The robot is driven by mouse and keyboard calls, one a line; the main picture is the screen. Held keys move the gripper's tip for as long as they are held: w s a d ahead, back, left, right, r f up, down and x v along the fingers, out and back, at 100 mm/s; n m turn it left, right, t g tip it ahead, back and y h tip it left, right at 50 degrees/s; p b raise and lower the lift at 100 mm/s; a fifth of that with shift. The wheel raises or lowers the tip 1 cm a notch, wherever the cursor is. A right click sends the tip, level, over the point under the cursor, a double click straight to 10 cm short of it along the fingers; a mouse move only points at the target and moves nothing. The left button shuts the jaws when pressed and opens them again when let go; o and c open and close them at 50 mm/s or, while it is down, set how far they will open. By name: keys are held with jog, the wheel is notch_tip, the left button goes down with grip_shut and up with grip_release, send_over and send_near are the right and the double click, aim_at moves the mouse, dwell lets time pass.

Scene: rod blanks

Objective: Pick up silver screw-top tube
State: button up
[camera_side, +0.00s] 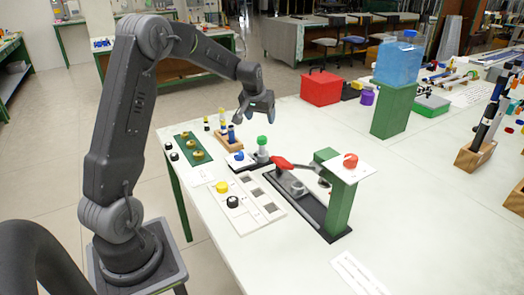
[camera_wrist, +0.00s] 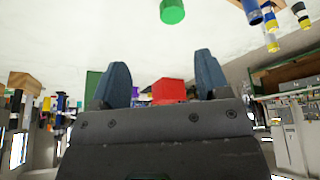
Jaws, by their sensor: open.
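My gripper (camera_side: 258,110) is raised above the far left part of the white table, over the small tubes. In the wrist view its two blue-grey fingers (camera_wrist: 163,82) stand wide apart with nothing between them. I cannot pick out a silver screw-top tube for certain in either view. Below my gripper, a wooden rack (camera_side: 230,145) holds dark blue tubes. A green-capped piece (camera_side: 262,142) stands just right of it. The wrist view shows a green cap (camera_wrist: 172,11) at the top edge and blue and yellow tubes (camera_wrist: 270,25) at upper right.
A green mat (camera_side: 190,140) with brass pieces lies left. A lever press with a red handle (camera_side: 281,162) and a green post (camera_side: 342,200) stand at the front. A red box (camera_side: 321,88), a blue tank (camera_side: 399,66) and a wooden rod holder (camera_side: 477,158) stand farther off.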

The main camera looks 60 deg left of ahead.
aim_at(262, 138)
jog(key=x, duration=0.3)
jog(key=a+x, duration=0.1)
jog(key=x, duration=0.5)
jog(key=shift+s+a+f, duration=0.15)
jog(key=shift+a, duration=0.3)
jog(key=shift+s+x, duration=0.15)
jog(key=shift+x, duration=1.5)
jog(key=shift+s+x, duration=0.1)
jog(key=shift+x, duration=1.5)
jog(key=shift+c, duration=0.4)
jog(key=c, duration=1)
